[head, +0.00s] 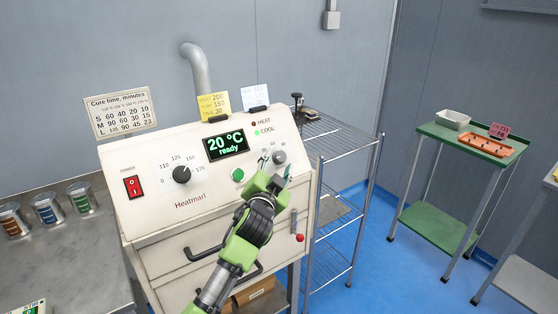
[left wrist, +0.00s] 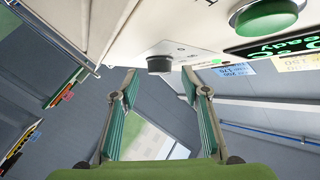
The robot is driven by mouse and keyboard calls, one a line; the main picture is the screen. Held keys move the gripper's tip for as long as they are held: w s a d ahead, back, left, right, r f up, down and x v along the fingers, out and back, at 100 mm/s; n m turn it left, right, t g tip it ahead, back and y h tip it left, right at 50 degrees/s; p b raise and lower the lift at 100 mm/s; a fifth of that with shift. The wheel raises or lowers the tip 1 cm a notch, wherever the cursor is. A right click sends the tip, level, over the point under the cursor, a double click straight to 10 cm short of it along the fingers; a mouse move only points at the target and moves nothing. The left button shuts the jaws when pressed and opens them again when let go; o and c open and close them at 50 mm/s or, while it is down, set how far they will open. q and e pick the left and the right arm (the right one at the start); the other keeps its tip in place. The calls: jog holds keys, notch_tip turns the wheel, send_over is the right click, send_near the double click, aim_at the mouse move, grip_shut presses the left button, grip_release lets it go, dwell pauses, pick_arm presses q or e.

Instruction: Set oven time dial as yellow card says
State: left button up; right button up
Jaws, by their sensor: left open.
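The oven (head: 240,205) is a cream box with a sloped front panel. Its time dial (head: 279,157) is a small grey knob at the panel's right; a dark knob (left wrist: 160,65), apparently this dial, shows in the left wrist view. The dial's setting is too small to read. The yellow card (head: 213,106) stands on the oven's top and bears HEAT and TIME lines; its bottom line seems to read 30. My left gripper (head: 273,181) is open and empty, just below the time dial. In the left wrist view its fingers stand apart, with the knob beyond their tips.
The panel also carries a larger black dial (head: 181,174), a green button (head: 238,175), a red switch (head: 133,187) and a display (head: 226,145) reading 20 °C ready. A wire rack (head: 340,135) stands right of the oven. Cups (head: 46,210) stand on the left bench.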

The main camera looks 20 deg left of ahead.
pick_arm(q)
jog(key=shift+w+a, duration=0.1)
jog(key=shift+w, duration=0.8)
jog(key=c, duration=1.1)
